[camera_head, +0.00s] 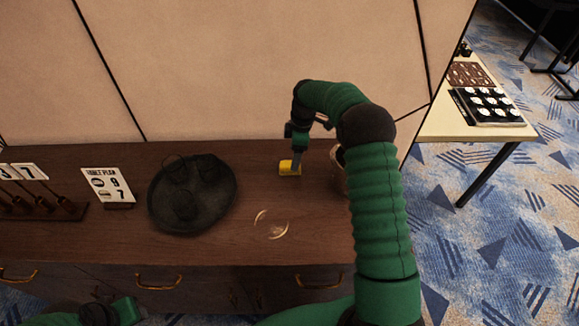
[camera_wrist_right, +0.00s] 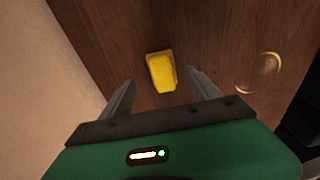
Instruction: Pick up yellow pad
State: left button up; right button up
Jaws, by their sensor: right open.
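The yellow pad (camera_head: 289,168) lies on the dark wooden cabinet top, toward the back wall. In the right wrist view the yellow pad (camera_wrist_right: 161,72) lies just past the fingertips, between their lines. My right gripper (camera_head: 297,160) hangs down beside the pad in the head view. It is open and empty, with its two fingers spread apart (camera_wrist_right: 158,80). I cannot tell how high the fingertips are above the wood. My left arm shows only partly at the bottom left, and its gripper cannot be made out.
A dark round tray (camera_head: 192,205) with dark items lies left of the pad. A clear ring-like object (camera_head: 271,224) lies in front. A sign (camera_head: 108,186) stands at the left. A partly hidden basket-like item (camera_head: 338,168) is behind my right arm. The wall (camera_head: 220,70) rises close behind.

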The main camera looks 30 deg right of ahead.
aim_at(290, 164)
notch_tip(290, 164, down, 3)
jog(key=shift+w+a+r+p, duration=0.1)
jog(key=shift+a+p, duration=0.05)
jog(key=shift+p, duration=0.3)
jog(key=shift+w+a+f, duration=0.1)
jog(key=shift+a+f, duration=0.15)
jog(key=shift+f, duration=0.35)
jog(key=shift+w+a+f, duration=0.1)
jog(key=shift+a+f, duration=0.1)
jog(key=shift+f, duration=0.35)
jog(key=shift+a, duration=0.45)
jog(key=shift+r, duration=0.1)
jog(key=shift+c, duration=1.8)
jog(key=shift+s+d, duration=0.1)
jog(key=shift+d, duration=0.35)
jog(key=c, duration=1.1)
pick_arm(q)
jog(key=shift+r, duration=0.55)
pick_arm(e)
jog(key=shift+a, duration=0.2)
